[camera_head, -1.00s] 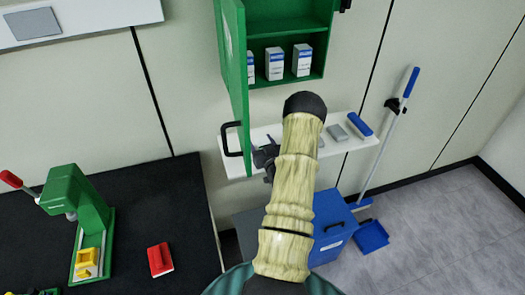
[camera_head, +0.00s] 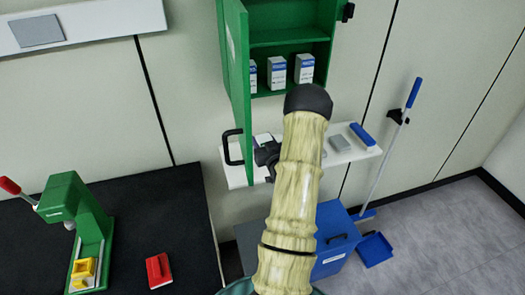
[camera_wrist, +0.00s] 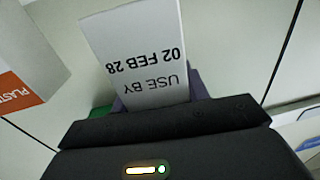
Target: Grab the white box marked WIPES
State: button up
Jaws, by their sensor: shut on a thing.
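In the wrist view a white box (camera_wrist: 135,40) with "USE BY 02 FEB 28" printed upside down stands between the fingers of my gripper (camera_wrist: 158,95). My gripper is shut on it. No WIPES marking shows on the face I see. In the head view my gripper (camera_head: 267,156) is mostly hidden behind my arm, in front of the white wall shelf and beside the green door's handle. The held box is hardly visible there.
An open green cabinet (camera_head: 289,41) holds several white boxes with blue labels (camera_head: 277,71). Its door (camera_head: 235,70) stands out left of my arm. A white shelf (camera_head: 236,174) is below. A box with an orange label (camera_wrist: 25,60) is at left in the wrist view.

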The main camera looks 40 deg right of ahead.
jog(key=shift+r+b, duration=0.35)
jog(key=shift+r, duration=1.75)
